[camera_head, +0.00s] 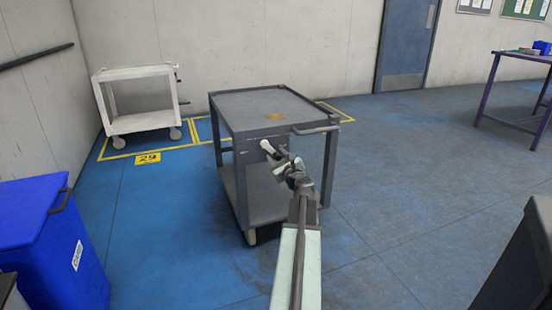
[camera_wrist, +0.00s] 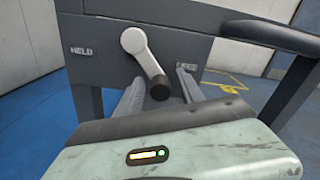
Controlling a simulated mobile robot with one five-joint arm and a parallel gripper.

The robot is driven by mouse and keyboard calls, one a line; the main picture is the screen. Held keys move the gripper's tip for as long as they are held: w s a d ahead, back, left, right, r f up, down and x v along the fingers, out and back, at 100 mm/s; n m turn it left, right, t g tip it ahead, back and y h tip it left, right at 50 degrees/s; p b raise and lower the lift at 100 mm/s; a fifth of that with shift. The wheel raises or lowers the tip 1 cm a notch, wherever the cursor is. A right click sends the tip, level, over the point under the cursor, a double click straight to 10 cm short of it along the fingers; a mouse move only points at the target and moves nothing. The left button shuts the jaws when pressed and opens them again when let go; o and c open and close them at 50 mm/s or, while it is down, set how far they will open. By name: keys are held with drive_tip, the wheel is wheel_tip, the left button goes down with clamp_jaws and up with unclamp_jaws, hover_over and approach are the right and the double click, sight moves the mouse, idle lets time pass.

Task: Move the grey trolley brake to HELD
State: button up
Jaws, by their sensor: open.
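The grey trolley (camera_head: 262,112) stands upright in the middle of the head view. Its front panel (camera_wrist: 100,28) fills the top of the wrist view, with HELD printed at left and a partly hidden word, seemingly FREE, at right. The brake lever (camera_wrist: 138,45) is pale with a black knob (camera_wrist: 159,88); it points down and right from its pivot, towards the right-hand word. The lever's pale top also shows in the head view (camera_head: 266,146). My gripper (camera_wrist: 158,86) is open, its two grey fingers either side of the knob, apparently not closed on it. My gripper also shows in the head view (camera_head: 281,165).
The trolley's push handle (camera_head: 317,130) juts out to the right, above the gripper. A white trolley (camera_head: 138,72) stands behind at left, a blue bin (camera_head: 40,225) at lower left, and a purple table (camera_head: 520,57) at far right. The blue floor at right is mostly clear.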

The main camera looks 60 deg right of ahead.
clamp_jaws()
idle(1.4)
